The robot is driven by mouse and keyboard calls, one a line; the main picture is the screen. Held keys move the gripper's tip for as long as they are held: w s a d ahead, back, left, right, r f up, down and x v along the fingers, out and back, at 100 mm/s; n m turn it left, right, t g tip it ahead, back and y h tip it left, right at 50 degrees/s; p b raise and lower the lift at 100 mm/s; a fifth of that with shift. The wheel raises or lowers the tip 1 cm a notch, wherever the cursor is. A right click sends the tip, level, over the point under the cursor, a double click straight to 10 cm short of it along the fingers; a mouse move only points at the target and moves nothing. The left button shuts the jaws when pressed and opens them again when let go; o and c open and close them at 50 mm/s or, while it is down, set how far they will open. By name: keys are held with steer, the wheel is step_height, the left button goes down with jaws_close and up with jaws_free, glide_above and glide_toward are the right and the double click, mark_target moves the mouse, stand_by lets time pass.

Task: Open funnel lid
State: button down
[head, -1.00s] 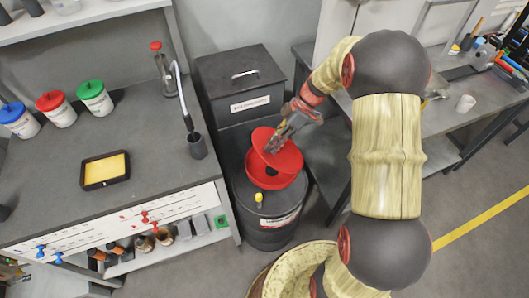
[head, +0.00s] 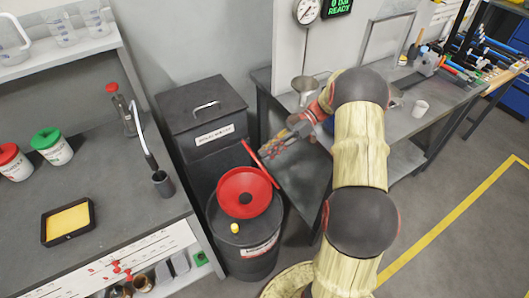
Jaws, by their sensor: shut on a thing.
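The red funnel (head: 235,204) sits on top of the black drum (head: 243,262), its bowl open to view with a dark hole in the middle. The red lid (head: 261,165) stands tilted up at the funnel's back right edge, seen nearly edge-on. My gripper (head: 268,152) is shut on the lid, at its upper part. The gripper's fingers partly hide the lid, so the exact contact is hard to see.
A black bin (head: 204,110) with a handle stands behind the drum. The lab counter (head: 110,195) is at left, a dark workbench (head: 300,165) at right. A yellow cap (head: 234,228) sits on the drum's front. Open floor lies at front right.

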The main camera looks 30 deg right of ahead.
steer(key=shift+d+f, duration=0.1)
steer(key=c, duration=1.7)
jaws_free()
steer(key=shift+c, duration=0.2)
steer(key=shift+o, duration=0.4)
step_height(320, 180, up, 10)
steer(key=shift+m, duration=0.3)
